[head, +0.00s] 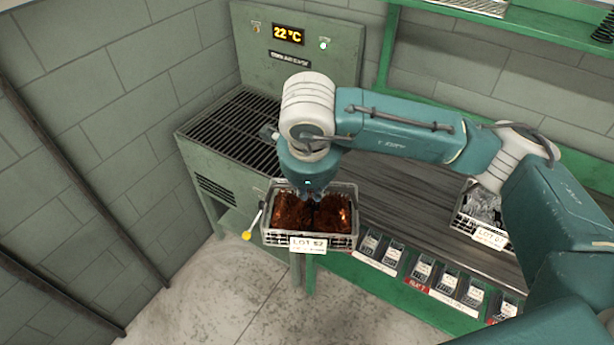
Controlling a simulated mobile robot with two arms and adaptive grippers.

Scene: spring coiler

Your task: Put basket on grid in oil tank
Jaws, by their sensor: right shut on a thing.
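My right gripper (314,194) points down and is shut on the basket (340,242), a wire basket with a white label reading like "LOT 52". Shiny reddish-brown contents fill it; single pieces cannot be made out. The basket hangs in front of the oil tank (207,150), between the tank and the front edge of the bench. The tank is a green cabinet with a dark slatted grid (235,125) on top; the visible part of the grid is bare. My right arm hides the grid's right end and the gripper's fingertips. My left gripper is not in view.
The tank's back panel (290,55) shows 22 °C. A lever with a yellow knob (247,235) stands beside the basket. A second labelled basket (480,228) with grey contents stands on the dark bench (400,218) at right. Small labelled bins (420,270) line the bench front.

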